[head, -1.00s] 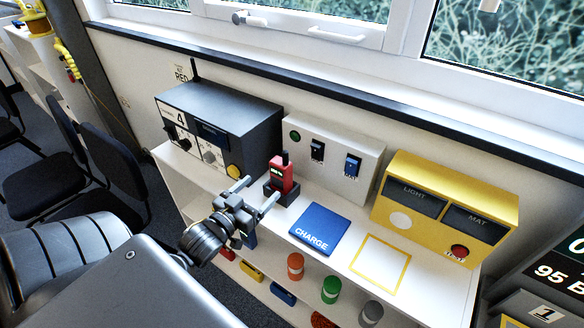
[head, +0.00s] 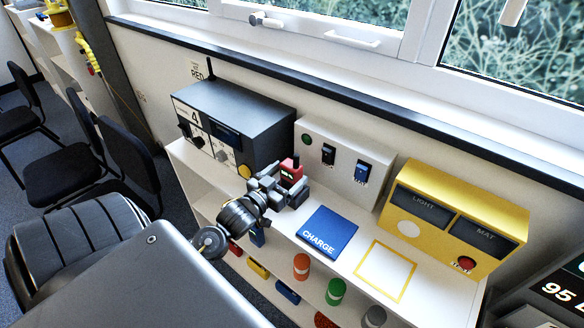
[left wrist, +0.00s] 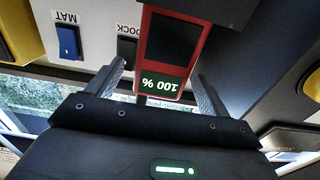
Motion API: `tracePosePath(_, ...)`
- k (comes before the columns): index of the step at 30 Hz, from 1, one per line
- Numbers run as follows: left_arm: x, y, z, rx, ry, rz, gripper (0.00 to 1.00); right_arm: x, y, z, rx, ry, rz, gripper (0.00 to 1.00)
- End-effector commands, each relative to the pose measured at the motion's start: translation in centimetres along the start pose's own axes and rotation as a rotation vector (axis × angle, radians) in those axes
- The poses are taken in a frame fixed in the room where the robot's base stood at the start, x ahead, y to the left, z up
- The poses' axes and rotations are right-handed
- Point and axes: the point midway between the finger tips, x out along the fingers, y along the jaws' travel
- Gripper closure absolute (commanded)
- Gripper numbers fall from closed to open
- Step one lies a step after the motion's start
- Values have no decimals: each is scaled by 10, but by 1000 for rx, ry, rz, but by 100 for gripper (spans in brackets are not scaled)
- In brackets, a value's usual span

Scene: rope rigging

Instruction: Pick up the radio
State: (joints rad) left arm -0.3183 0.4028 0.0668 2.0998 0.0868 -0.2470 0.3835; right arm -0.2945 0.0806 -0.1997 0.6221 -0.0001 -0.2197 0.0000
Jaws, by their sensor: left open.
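The red radio (head: 289,172) stands upright on the white shelf top, between the dark grey box and the white switch panel. In the left wrist view the radio (left wrist: 166,52) appears upside down, with a dark screen and a green "100 %" label. My left gripper (head: 285,184) is at the radio and hides its lower part in the head view. In the left wrist view the left gripper (left wrist: 162,82) is open, with one finger on either side of the radio's label end. I cannot tell whether the fingers touch it. My right gripper is not in view.
A blue CHARGE pad (head: 327,232) and a yellow-outlined square (head: 386,270) lie to the right on the shelf. The dark grey box (head: 232,125), white switch panel (head: 343,160) and yellow LIGHT/MAT box (head: 455,217) stand behind and beside. Several coloured cylinders sit below.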

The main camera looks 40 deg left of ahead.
Motion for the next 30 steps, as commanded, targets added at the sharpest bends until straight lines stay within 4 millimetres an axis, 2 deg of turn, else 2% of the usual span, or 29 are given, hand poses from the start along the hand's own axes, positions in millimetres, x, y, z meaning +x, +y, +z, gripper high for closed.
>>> tracePosePath(1,10,-1,-6,0,3,-1,20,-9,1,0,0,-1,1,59)
tracePosePath(3,21,-1,-6,0,2,0,20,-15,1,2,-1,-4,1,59)
tracePosePath(7,35,-1,-3,0,1,0,20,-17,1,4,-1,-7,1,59)
tracePosePath(16,40,-1,-1,0,1,0,20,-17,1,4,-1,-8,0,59)
tracePosePath(27,40,-1,-1,0,1,1,67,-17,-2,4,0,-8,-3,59)
tracePosePath(30,40,-1,-2,0,3,1,77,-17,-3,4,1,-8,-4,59)
